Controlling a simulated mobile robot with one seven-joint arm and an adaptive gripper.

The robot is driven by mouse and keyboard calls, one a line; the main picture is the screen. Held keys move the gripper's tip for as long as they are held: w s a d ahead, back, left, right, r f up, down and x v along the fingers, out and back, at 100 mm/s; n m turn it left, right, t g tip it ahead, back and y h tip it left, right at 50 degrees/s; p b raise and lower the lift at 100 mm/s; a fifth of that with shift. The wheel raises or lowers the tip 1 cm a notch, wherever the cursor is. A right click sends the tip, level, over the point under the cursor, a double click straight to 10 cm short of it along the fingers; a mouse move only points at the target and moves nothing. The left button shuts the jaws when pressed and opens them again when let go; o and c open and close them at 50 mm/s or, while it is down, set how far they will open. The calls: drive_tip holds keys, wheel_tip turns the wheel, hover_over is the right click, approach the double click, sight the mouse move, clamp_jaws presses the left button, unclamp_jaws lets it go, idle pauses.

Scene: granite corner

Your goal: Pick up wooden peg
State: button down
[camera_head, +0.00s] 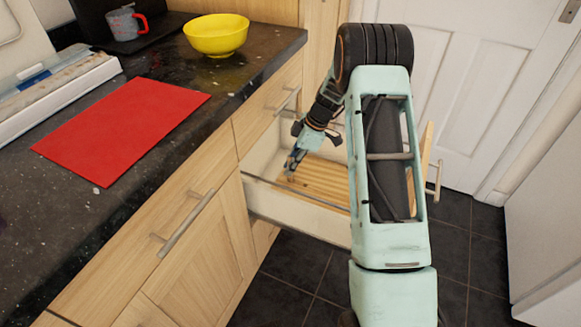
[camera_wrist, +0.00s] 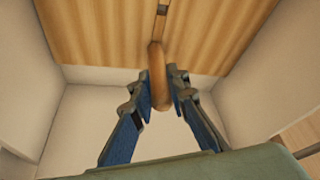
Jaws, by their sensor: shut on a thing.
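The wooden peg (camera_wrist: 157,65) shows in the wrist view as a rounded brown piece standing out between the fingers. My gripper (camera_wrist: 162,92) is shut on it, one blue finger on each side. A narrow darker piece (camera_wrist: 162,9) lies above it in the picture, and I cannot tell whether it is part of the peg. In the head view my gripper (camera_head: 291,165) is down inside the open drawer, low over its wooden bottom. The peg is too small to make out there.
The open drawer (camera_head: 295,208) has pale walls close around my gripper. The dark counter (camera_head: 150,150) at left bears a red mat (camera_head: 122,130), a yellow bowl (camera_head: 217,35) and a grey cup with a red handle (camera_head: 125,24). A white door (camera_head: 470,90) stands behind.

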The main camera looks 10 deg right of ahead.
sight(291, 158)
drive_tip(key=r, duration=0.1)
drive_tip(key=r+p, duration=0.1)
drive_tip(key=r, duration=0.1)
drive_tip(key=shift+d+r, duration=0.25)
drive_tip(key=shift+r, duration=0.1)
drive_tip(key=s+d+r+p, duration=0.1)
drive_tip(key=d+p, duration=0.1)
drive_tip(key=d, duration=0.6)
drive_tip(key=s+d+r+p, duration=0.2)
drive_tip(key=d, duration=0.7)
drive_tip(key=shift+r+p, duration=0.3)
drive_tip(key=shift+s, duration=0.15)
